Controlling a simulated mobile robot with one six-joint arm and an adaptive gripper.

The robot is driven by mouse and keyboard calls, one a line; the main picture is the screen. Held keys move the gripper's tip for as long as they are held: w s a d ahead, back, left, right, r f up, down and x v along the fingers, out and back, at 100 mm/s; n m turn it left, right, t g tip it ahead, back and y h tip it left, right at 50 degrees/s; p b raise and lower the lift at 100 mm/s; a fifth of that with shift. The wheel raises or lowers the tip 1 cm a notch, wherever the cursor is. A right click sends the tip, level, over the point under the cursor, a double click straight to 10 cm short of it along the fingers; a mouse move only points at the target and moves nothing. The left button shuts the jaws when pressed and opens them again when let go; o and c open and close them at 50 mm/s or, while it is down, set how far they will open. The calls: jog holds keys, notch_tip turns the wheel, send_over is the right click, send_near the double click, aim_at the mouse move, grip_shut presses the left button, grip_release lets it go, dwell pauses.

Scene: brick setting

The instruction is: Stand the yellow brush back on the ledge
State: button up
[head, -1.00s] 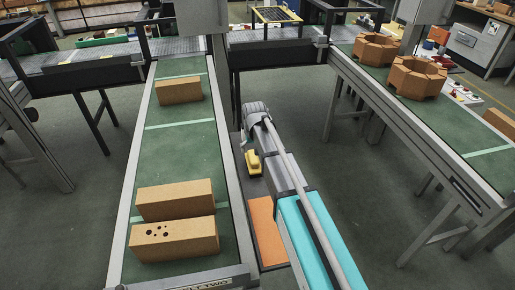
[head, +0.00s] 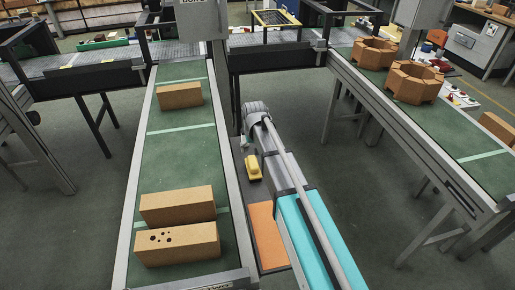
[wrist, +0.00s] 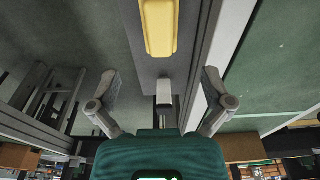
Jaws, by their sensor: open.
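The yellow brush (head: 254,167) is on the narrow grey ledge (head: 240,160) beside the middle belt, just left of my arm in the head view. In the wrist view the brush (wrist: 160,28) is at the top centre, with its long yellow face towards the camera. Its bristles are hidden, and I cannot tell whether it stands or lies. My gripper (wrist: 160,84) is open, its two fingers wide apart and clear of the brush. In the head view the gripper is mostly hidden by my arm.
An orange panel (head: 266,236) lies nearer on the ledge. The middle belt (head: 180,150) carries several bricks, including a holed brick (head: 177,242). Two ring-shaped bricks (head: 414,82) stand on the right belt.

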jog(key=s+d+m, duration=0.1)
jog(key=s+d, duration=0.7)
jog(key=s, duration=0.3)
jog(key=s+d+m+g, duration=0.1)
jog(key=s+d, duration=0.8)
jog(key=s, duration=0.1)
jog(key=shift+s, duration=0.35)
